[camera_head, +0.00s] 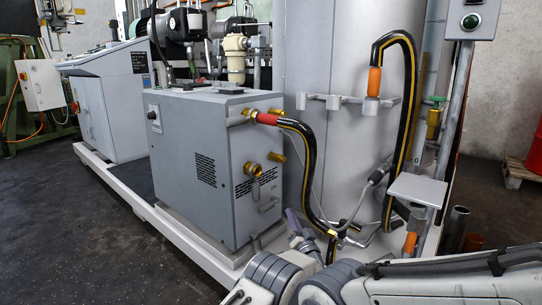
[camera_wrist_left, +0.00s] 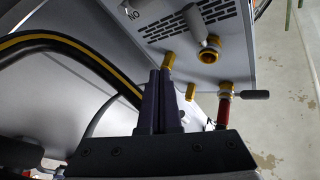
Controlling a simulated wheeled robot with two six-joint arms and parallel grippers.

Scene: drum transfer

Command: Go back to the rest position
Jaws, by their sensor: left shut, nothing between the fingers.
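My left gripper (camera_head: 292,217) is low in front of the grey box unit's right side in the head view, partly hidden by my own arm. Its dark purple fingers (camera_wrist_left: 161,88) are shut together and empty in the left wrist view. Brass fittings (camera_wrist_left: 208,56) on the unit show beyond the fingertips; whether they touch cannot be told. A black hose with a yellow stripe (camera_head: 314,170) has its red end (camera_head: 268,118) at the unit's upper port. The hose also runs across the left of the wrist view (camera_wrist_left: 70,43). My right gripper is not in view.
The grey box unit (camera_head: 185,175) and a tall grey tank (camera_head: 325,70) stand on a white base frame (camera_head: 180,235). An orange-ended hose (camera_head: 408,75) hangs at the tank bracket. A red drum (camera_head: 522,170) stands far right. Dark floor (camera_head: 60,235) is clear at left.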

